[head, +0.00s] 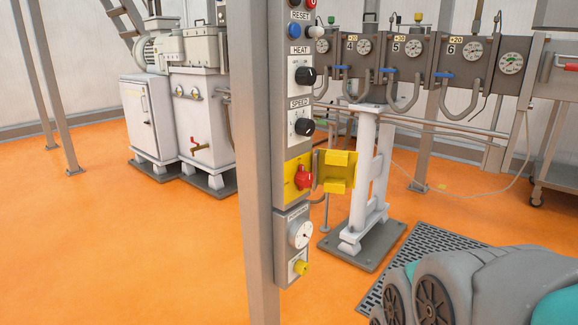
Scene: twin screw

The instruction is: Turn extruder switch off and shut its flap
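The extruder switch is a red rotary knob (303,177) on a yellow plate (290,172) low on a grey control post in the middle of the head view. Its turn position is too small to read. The yellow flap (337,160) stands open, swung out to the right of the plate, and the red knob is uncovered. My gripper is not in view. Only grey and teal rounded parts of what looks like my own arm show at the lower right, apart from the switch and flap.
Above the switch on the post are black HEAT (306,76) and SPEED (306,127) knobs. A white stand (362,170) is behind the flap. Orange floor lies open at left.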

